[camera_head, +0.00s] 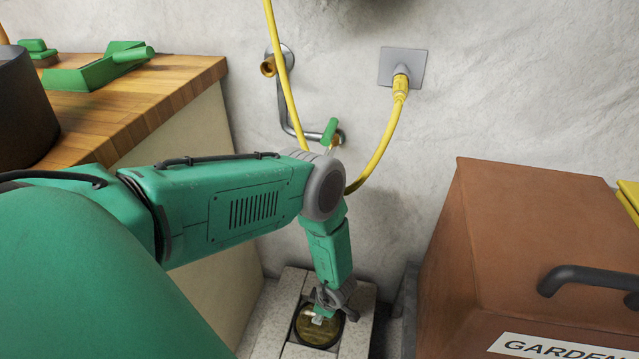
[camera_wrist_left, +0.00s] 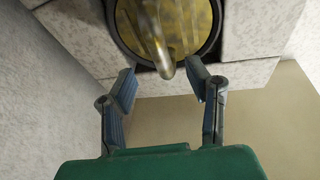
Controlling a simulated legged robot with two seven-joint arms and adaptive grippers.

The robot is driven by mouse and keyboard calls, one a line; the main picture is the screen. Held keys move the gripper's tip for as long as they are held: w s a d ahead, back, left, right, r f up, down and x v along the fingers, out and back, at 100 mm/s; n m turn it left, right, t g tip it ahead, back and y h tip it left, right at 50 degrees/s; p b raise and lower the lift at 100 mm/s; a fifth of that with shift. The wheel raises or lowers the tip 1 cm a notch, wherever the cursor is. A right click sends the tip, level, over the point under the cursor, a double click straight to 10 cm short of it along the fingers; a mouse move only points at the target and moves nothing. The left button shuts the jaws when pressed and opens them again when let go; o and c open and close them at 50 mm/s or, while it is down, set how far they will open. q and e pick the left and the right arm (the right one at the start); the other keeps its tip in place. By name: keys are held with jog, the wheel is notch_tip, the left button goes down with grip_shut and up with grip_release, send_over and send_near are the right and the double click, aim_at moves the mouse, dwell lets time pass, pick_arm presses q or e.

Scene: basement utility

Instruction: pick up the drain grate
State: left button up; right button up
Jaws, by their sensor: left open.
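The drain grate (camera_head: 316,326) is a round, brass-coloured disc in a dark ring, set in the pale speckled floor block at the bottom of the head view. In the left wrist view the grate (camera_wrist_left: 200,22) fills the top middle, and a raised brass handle (camera_wrist_left: 164,62) sticks out from it. My left gripper (camera_head: 332,308) reaches down over the grate and hides part of it. In the wrist view its two fingers (camera_wrist_left: 160,80) are open, one on each side of the handle's end, with gaps visible. My right gripper is out of view.
A brown box labelled "GARDEN" (camera_head: 540,240) with a dark handle stands to the right. A wooden-topped counter (camera_head: 130,105) is on the left.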

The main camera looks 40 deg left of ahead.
pick_arm(q)
jog(key=b+x, duration=0.3)
jog(key=x, duration=0.3)
jog(key=shift+w+d, duration=0.1)
jog(key=shift+d+r, duration=0.2)
jog(key=shift+d, duration=0.1)
jog(key=shift+c, duration=0.5)
grip_shut()
jog(key=shift+a, duration=0.15)
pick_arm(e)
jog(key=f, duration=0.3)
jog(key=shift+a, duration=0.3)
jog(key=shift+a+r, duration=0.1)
